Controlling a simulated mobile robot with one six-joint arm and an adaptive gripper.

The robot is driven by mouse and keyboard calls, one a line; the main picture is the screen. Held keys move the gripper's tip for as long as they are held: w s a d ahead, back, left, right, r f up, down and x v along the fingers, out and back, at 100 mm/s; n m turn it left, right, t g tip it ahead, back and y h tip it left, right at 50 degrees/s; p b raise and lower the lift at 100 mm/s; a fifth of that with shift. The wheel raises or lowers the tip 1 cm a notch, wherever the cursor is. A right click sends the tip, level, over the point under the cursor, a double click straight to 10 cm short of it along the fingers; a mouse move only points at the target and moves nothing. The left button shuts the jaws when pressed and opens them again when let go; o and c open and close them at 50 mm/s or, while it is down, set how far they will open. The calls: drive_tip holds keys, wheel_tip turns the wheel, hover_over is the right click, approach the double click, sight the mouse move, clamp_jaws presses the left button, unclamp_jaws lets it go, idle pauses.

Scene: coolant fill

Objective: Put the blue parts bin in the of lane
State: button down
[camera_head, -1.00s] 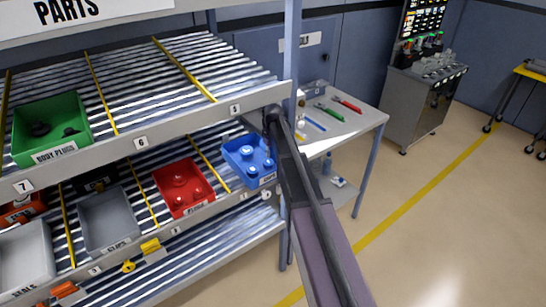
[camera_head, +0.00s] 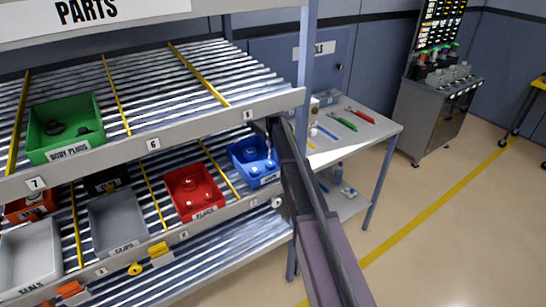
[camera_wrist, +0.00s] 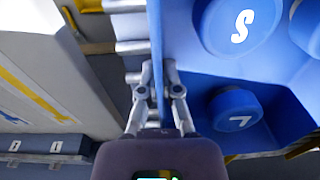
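The blue parts bin (camera_head: 246,163) is at the right end of the lower roller shelf and holds blue caps. My gripper is at its right side, mostly hidden by my arm in the head view. In the wrist view, my gripper (camera_wrist: 159,75) has one finger on each side of the thin wall of the blue bin (camera_wrist: 200,65), closed on it. Whether the bin's underside touches the rollers is hidden.
A red bin (camera_head: 182,215), a grey bin (camera_head: 104,242) and a pale bin (camera_head: 15,275) fill lanes to the left. A green bin (camera_head: 65,157) is on the upper shelf, with bare rollers right of it. A rack post (camera_head: 305,60) and tool table (camera_head: 375,135) stand at right.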

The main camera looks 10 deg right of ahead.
drive_tip(key=shift+f, duration=0.5)
drive_tip(key=c, duration=0.7)
unclamp_jaws()
drive_tip(key=shift+a+r, duration=0.1)
